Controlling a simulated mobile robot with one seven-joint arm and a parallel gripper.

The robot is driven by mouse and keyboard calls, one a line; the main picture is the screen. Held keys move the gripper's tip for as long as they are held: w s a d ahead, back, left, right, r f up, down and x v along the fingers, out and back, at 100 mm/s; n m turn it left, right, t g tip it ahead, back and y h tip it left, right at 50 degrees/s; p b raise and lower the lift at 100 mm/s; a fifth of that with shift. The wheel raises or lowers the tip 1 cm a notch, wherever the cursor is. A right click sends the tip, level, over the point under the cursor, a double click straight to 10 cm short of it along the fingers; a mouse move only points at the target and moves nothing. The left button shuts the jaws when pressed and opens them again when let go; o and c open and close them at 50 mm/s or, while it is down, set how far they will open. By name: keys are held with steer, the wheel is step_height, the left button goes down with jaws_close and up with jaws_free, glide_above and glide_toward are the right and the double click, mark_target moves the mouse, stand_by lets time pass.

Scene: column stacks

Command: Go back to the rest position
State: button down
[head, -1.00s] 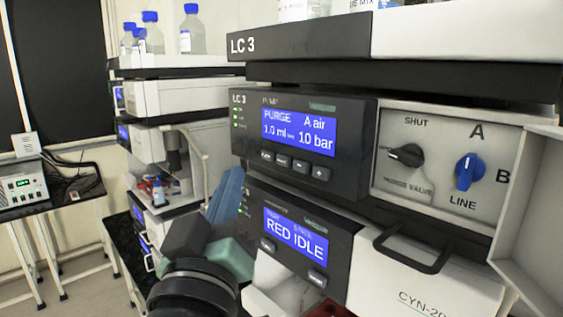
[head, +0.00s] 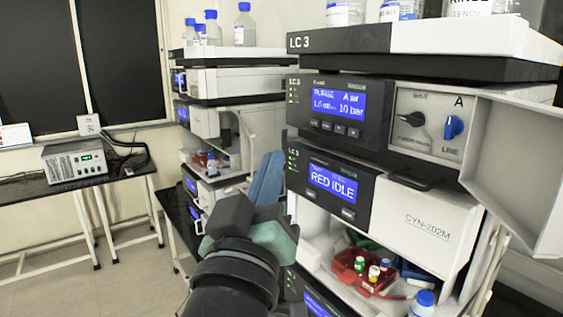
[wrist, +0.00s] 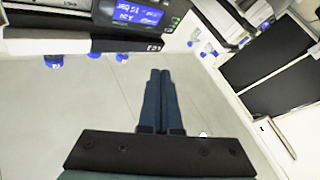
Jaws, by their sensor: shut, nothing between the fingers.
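In the head view my gripper (head: 268,178) shows as blue fingers in front of the LC 3 stack, pointing up. The LC 3 stack has a pump module (head: 332,112) reading "PURGE A air" and "10 bar". Below it is a module with a "RED IDLE" screen (head: 333,181). A black knob (head: 411,119) and a blue knob (head: 453,127) sit on the valve panel, and its door (head: 515,165) stands open to the right.
A red tray (head: 352,268) with capped vials sits in the lower bay of the LC 3 stack. A second stack (head: 240,81) with blue-capped bottles stands behind. A grey box (head: 72,160) is on the left table. Floor (head: 120,270) shows between them.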

steer(key=s+d+r+m+t+y+b, duration=0.1)
steer(key=s+r+m+t+y+b, duration=0.2)
steer(key=s+r+t, duration=0.3)
steer(key=s+r, duration=0.4)
steer(key=s, duration=0.1)
steer(key=shift+d+r+y, duration=0.2)
steer(key=shift+r+y, duration=0.1)
steer(key=shift+y, duration=0.1)
steer(key=shift+w, duration=0.1)
stand_by(3.5)
